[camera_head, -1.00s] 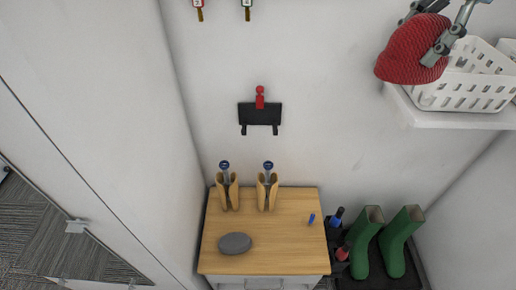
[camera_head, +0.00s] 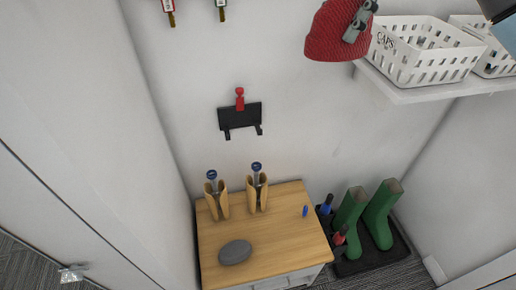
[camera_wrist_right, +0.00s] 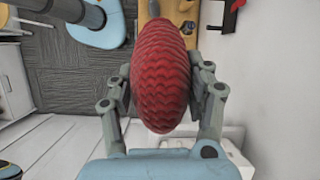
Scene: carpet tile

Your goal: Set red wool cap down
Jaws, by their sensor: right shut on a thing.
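The red wool cap (camera_head: 332,34) is held in the air at the top of the head view, just left of the white basket lettered CAPS (camera_head: 424,72). My right gripper (camera_head: 359,20) is shut on the cap, gripping its right side in this view. In the right wrist view, the cap (camera_wrist_right: 160,85) fills the space between the two fingers (camera_wrist_right: 160,72), with its ribbed knit showing. The cap appears clear of the shelf (camera_head: 410,95). My left gripper is in neither view.
A second white basket (camera_head: 492,62) stands right of the first on the shelf. A black wall holder with a red peg (camera_head: 240,116) hangs left. Below are a wooden cabinet top (camera_head: 285,240) with a grey oval object (camera_head: 235,252), and green boots (camera_head: 379,215).

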